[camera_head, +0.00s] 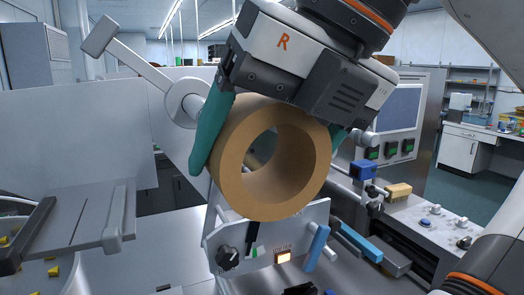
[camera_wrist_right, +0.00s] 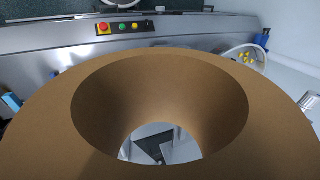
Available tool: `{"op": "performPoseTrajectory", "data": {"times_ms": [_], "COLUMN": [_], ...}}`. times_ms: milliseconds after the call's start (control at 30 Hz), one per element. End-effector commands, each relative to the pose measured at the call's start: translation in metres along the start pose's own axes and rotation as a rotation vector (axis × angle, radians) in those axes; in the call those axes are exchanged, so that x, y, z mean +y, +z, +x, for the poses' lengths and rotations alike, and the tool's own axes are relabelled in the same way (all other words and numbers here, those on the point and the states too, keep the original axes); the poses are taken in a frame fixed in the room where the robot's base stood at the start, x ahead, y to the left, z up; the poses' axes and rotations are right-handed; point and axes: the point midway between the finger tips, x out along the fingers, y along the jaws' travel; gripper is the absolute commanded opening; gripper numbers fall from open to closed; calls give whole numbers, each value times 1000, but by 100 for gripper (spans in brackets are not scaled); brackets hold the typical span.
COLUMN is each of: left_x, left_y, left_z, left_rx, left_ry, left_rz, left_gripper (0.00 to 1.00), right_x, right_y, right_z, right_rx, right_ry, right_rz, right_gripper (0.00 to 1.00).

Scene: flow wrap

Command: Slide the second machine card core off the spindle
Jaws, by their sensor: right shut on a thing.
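A brown card core (camera_head: 232,165), a thick hollow cylinder, is at the middle of the head view with its open end facing me. My right gripper (camera_head: 268,135) is shut on it, with one green finger on its left side and the other behind its right side. In the right wrist view the core (camera_wrist_right: 160,75) fills the lower part, and a grey machine surface shows through its bore. No spindle is visible through the bore in the head view; I cannot tell whether the core touches one behind. My left gripper is not in view.
A grey metal arm with a round hub (camera_head: 186,100) stands behind the core at left. A control panel with a black knob (camera_head: 227,257) and a lit button sits just below. A screen box (camera_head: 400,115) is at right. A flat metal plate (camera_head: 75,215) lies at left.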

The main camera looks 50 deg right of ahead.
Motion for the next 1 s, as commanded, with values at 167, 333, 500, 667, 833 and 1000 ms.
{"op": "performPoseTrajectory", "data": {"times_ms": [167, 333, 500, 667, 833, 1000], "left_x": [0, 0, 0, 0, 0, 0], "left_y": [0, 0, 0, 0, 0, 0], "left_z": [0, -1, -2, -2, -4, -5], "left_rx": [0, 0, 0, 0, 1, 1], "left_ry": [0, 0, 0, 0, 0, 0], "left_rz": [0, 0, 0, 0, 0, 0], "left_gripper": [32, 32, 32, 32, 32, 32], "right_x": [0, 0, 0, 0, 0, 0], "right_y": [-8, -20, -31, -41, -52, -63], "right_z": [3, 8, 12, 17, 21, 26], "right_rx": [-2, -1, -2, -1, -1, -2], "right_ry": [1, -1, 0, 0, 0, 0], "right_rz": [1, 1, 1, 1, 1, 1], "right_gripper": [44, 44, 44, 44, 44, 44]}}
